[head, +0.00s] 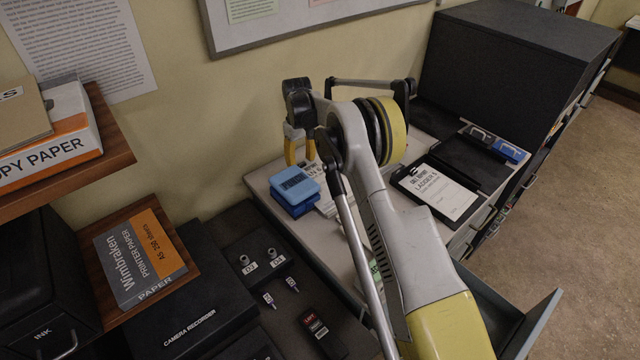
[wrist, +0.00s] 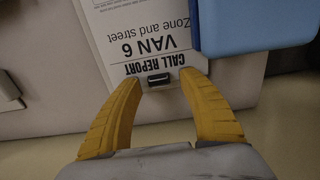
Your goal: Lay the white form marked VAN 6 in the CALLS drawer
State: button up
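The white form marked VAN 6 (wrist: 140,30) lies on the light counter, upside down in the wrist view, with a small black clip (wrist: 158,79) at its near edge. A blue box (wrist: 255,25) covers or borders the form's right side there. In the head view the form (head: 313,168) shows only partly, behind the blue box (head: 294,187) and my arm. My gripper (wrist: 164,74) is open at the form's clipped edge, its yellow fingertips on either side of the clip, with gaps visible. An open drawer (head: 540,322) stands out at lower right; I cannot read its label.
Another form, marked LADDER 5 (head: 437,188), lies on a black clipboard at the counter's right side. A stapler-like black and blue item (head: 495,142) lies near the large dark cabinet (head: 510,50). Shelves with paper packs (head: 140,255) stand at left. Floor at right is clear.

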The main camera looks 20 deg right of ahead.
jog(key=c, duration=0.9)
grip_shut()
jog(key=shift+a, duration=0.1)
jog(key=shift+w+d+b, duration=0.15)
jog(key=shift+w+d, duration=0.15)
jog(key=shift+d, duration=0.45)
jog(key=shift+w+d+b, duration=0.15)
jog(key=shift+w+d, duration=0.1)
jog(key=shift+d, duration=0.45)
jog(key=shift+w+d+b, duration=0.15)
jog(key=shift+w+d, duration=0.15)
jog(key=shift+d, duration=0.45)
jog(key=shift+r, duration=0.15)
jog(key=shift+w+d+r+p, duration=0.15)
jog(key=shift+r+p, duration=0.3)
jog(key=shift+r, duration=0.4)
jog(key=shift+s+d+r+p, duration=0.1)
jog(key=shift+r+p, duration=0.3)
jog(key=shift+r, duration=0.4)
jog(key=shift+a+r+p, duration=0.1)
jog(key=shift+r+p, duration=0.7)
jog(key=shift+r, duration=1.15)
